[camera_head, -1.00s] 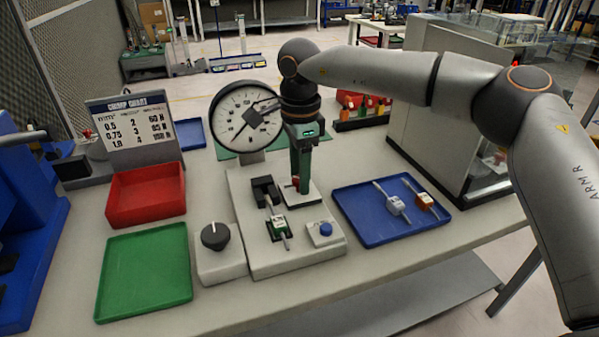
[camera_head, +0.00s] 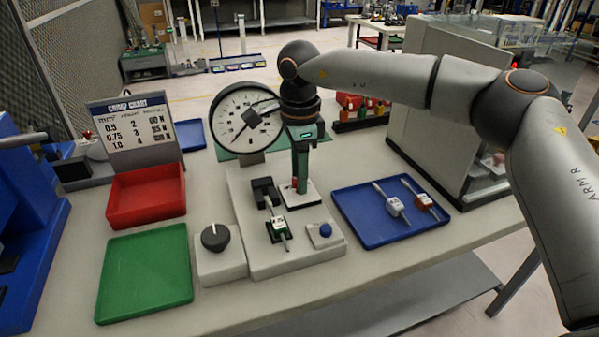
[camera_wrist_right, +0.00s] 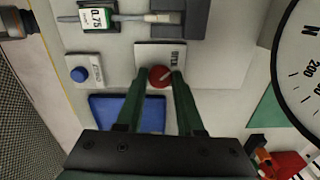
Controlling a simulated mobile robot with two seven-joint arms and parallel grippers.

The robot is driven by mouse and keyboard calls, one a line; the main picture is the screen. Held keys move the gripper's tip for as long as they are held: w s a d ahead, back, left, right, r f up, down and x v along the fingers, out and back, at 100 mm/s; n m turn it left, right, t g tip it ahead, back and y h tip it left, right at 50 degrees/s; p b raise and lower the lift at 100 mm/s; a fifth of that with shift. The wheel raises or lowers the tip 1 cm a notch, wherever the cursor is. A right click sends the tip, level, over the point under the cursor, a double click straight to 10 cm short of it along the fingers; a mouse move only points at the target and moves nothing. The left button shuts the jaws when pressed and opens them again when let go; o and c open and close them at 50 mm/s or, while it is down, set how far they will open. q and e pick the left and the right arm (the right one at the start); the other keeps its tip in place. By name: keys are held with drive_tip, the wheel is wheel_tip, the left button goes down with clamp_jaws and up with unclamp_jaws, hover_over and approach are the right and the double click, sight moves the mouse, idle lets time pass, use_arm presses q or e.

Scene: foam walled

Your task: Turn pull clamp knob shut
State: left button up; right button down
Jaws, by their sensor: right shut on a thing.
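The pull clamp knob (camera_wrist_right: 160,76) is a small red round knob with a pale mark across it, on a white labelled plate (camera_wrist_right: 178,52). My right gripper (camera_wrist_right: 157,80) points down at it with its green fingers on either side, shut on the knob. In the head view the right gripper (camera_head: 300,186) stands over the plate and hides most of the knob. A green-labelled connector marked 0.75 (camera_wrist_right: 97,16) with a cable lies in the fixture; in the head view it is in front of the black clamp block (camera_head: 265,191). My left gripper is not in view.
A blue button (camera_head: 325,230) and a black dial (camera_head: 215,237) sit in front. A round gauge (camera_head: 240,118) stands behind. A blue tray (camera_head: 362,218) with two connectors is right; red (camera_head: 147,205) and green (camera_head: 143,280) trays are left. A grey machine (camera_head: 440,110) stands at right.

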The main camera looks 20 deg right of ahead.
drive_tip(key=m+p, duration=0.1)
drive_tip(key=m, duration=0.3)
drive_tip(key=m+p, duration=0.1)
drive_tip(key=m, duration=0.2)
drive_tip(key=shift+m, duration=0.4)
drive_tip(key=shift+m+p, duration=0.3)
drive_tip(key=shift+m, duration=0.5)
drive_tip(key=m, duration=0.3)
drive_tip(key=shift+m, duration=0.4)
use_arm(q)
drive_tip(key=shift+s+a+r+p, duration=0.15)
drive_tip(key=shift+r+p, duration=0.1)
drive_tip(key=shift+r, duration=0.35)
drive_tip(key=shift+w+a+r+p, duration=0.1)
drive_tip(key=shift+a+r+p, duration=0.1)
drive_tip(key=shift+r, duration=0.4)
use_arm(e)
drive_tip(key=shift+m, duration=1.9)
drive_tip(key=c, duration=0.5)
unclamp_jaws()
drive_tip(key=shift+c, duration=0.2)
